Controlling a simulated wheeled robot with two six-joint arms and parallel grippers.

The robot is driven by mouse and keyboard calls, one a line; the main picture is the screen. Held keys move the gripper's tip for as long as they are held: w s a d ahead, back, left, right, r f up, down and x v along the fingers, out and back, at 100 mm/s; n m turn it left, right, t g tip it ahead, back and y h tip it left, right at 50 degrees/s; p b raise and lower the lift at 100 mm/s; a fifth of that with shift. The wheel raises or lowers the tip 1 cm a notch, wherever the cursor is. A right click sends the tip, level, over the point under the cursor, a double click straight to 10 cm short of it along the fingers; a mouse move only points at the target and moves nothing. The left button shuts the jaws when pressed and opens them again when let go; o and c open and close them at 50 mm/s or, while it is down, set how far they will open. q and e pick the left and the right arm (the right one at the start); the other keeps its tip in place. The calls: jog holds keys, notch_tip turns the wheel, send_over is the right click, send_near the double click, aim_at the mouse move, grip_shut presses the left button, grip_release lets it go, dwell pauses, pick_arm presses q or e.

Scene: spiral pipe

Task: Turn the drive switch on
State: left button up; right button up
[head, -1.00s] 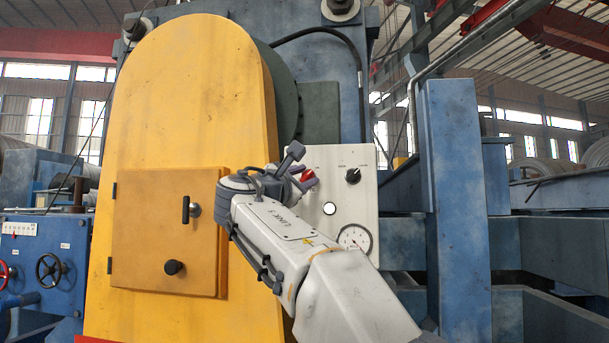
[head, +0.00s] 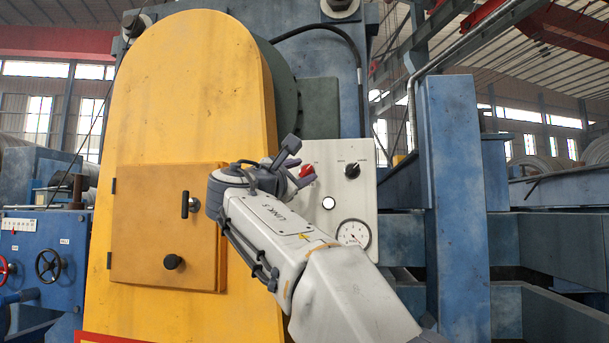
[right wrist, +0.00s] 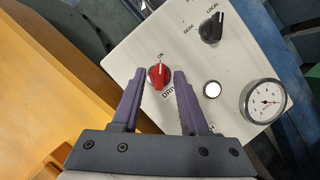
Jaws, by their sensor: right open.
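The drive switch (right wrist: 159,75) is a red knob on a white control panel (right wrist: 250,45). An "ON" label is above it and a partly hidden "DRIVE" label below it in the right wrist view. My right gripper (right wrist: 158,75) is open, with its two dark fingers on either side of the red knob in that view. I cannot tell whether they touch it or how deep they reach. In the head view the right gripper (head: 293,163) is in front of the panel, beside the red switch (head: 306,171). My left gripper is not in view.
The panel also bears a black selector knob (right wrist: 212,28) marked DESK and LOCAL, a round white button (right wrist: 212,89) and a dial gauge (right wrist: 263,101). A yellow housing (head: 190,100) with a hatch stands left of the panel. A blue post (head: 453,200) stands to its right.

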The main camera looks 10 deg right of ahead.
jog(key=b+v, duration=0.3)
jog(key=v, duration=0.6)
jog(key=shift+b, duration=0.4)
jog(key=s+a+f+g+y+b, duration=0.1)
jog(key=a+f+g+y, duration=0.15)
jog(key=f, duration=0.85)
jog(key=s+a+f+g+y, duration=0.15)
jog(key=f+y, duration=0.25)
jog(key=f, duration=0.6)
jog(key=a+f+g+y+b, duration=0.1)
jog(key=f+g+y, duration=0.15)
jog(key=f, duration=0.85)
jog(key=s+d+f+m+g+y, duration=0.1)
jog(key=s+f+m+g, duration=0.4)
jog(key=s+f, duration=0.9)
jog(key=s+d+f+m+g+y+b, duration=0.1)
jog(key=s+f+m+g+y, duration=0.2)
jog(key=s+f, duration=1.2)
jog(key=m+g, duration=0.2)
jog(key=m, duration=0.1)
jog(key=shift+s+d+m+y, duration=0.25)
jog(key=shift+d+m+y, duration=0.1)
jog(key=shift+m+y, duration=0.05)
